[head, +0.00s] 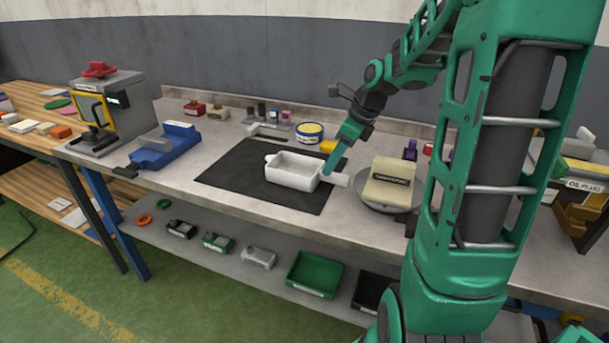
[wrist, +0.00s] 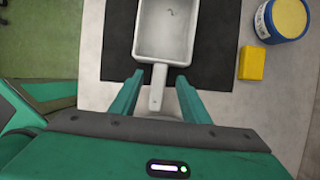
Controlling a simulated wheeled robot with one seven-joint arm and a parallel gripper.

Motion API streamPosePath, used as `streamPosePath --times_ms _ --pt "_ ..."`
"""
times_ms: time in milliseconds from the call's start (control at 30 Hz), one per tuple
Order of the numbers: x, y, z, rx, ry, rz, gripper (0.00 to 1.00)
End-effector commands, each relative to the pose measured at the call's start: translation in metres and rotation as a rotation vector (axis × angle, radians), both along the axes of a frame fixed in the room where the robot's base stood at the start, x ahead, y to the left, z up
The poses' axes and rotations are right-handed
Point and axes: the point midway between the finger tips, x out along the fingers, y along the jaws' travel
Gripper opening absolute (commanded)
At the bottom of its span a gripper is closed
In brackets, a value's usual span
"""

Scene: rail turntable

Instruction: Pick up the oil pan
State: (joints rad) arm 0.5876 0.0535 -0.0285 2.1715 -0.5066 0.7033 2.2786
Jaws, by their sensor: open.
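The oil pan (head: 291,181) is a white, open rectangular tray with a short handle at its right end. It sits upright on the black mat (head: 229,181) on the workbench. In the wrist view the oil pan (wrist: 165,57) is at the top, its handle pointing down toward me. My gripper (wrist: 157,78) is open, one finger on each side of the handle, with gaps between the fingers and the handle. In the head view my gripper (head: 328,175) is at the pan's right end, and a finger hides part of the handle. The pan looks empty apart from a small mark inside.
A yellow block (head: 328,147) and a blue-and-yellow tin (head: 309,132) stand behind the pan. A round turntable (head: 372,207) bearing a beige box (head: 390,182) is close on the right. A blue vise (head: 166,150) is left of the mat. The mat's left part is clear.

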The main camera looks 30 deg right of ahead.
Motion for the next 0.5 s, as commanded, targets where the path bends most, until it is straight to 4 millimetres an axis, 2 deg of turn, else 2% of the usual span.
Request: streamPosePath --times_ms 400,500 --pt "0.011 0.007 -0.045 0.001 0.002 0.0 0.42" --pt "0.013 0.008 -0.05 0.0 0.002 -0.001 0.42"
